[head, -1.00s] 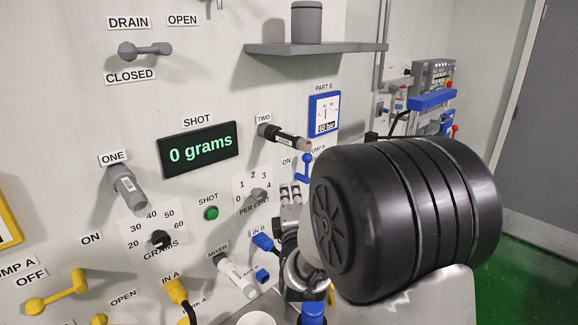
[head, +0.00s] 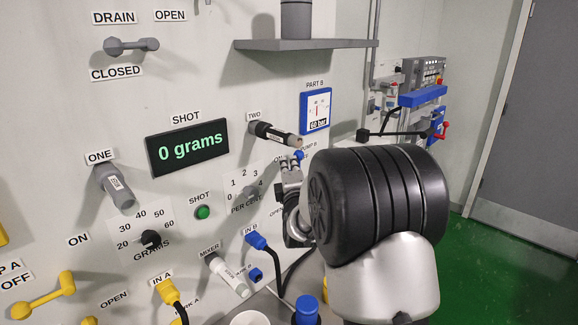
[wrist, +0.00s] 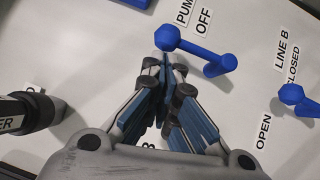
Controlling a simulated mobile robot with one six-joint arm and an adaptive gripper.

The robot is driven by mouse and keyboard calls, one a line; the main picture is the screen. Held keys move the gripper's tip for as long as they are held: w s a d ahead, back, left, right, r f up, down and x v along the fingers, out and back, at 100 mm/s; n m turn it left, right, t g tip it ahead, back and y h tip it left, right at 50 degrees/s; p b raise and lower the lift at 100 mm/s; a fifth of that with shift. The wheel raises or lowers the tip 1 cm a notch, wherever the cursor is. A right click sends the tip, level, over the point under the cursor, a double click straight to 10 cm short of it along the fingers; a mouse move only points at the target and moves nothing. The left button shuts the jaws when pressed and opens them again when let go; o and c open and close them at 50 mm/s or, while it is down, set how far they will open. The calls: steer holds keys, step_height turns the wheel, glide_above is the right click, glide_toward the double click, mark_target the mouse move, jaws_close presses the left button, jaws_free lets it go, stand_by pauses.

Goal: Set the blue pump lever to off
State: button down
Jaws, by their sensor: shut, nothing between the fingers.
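The blue pump lever (wrist: 194,51) shows at the top middle of the wrist view, with a rounded knob at each end and an OFF label (wrist: 204,22) above it. In the head view only a bit of the blue pump lever (head: 299,155) shows under the PUMP B label; the arm hides the rest. My gripper (wrist: 168,68) is shut and empty, its fingertips just below the lever's left end. I cannot tell whether they touch it. My gripper (head: 291,174) is partly hidden in the head view.
The blue line B lever (wrist: 299,97) is to the right in the wrist view. Spout TWO (head: 274,133) juts out close to my gripper. The shot display (head: 187,147) reads 0 grams.

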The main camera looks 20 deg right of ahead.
steer(key=shift+r, duration=0.1)
steer(key=shift+w+d+r+m+p, duration=0.1)
steer(key=shift+d+r+m+p, duration=0.1)
steer(key=shift+m+p, duration=0.15)
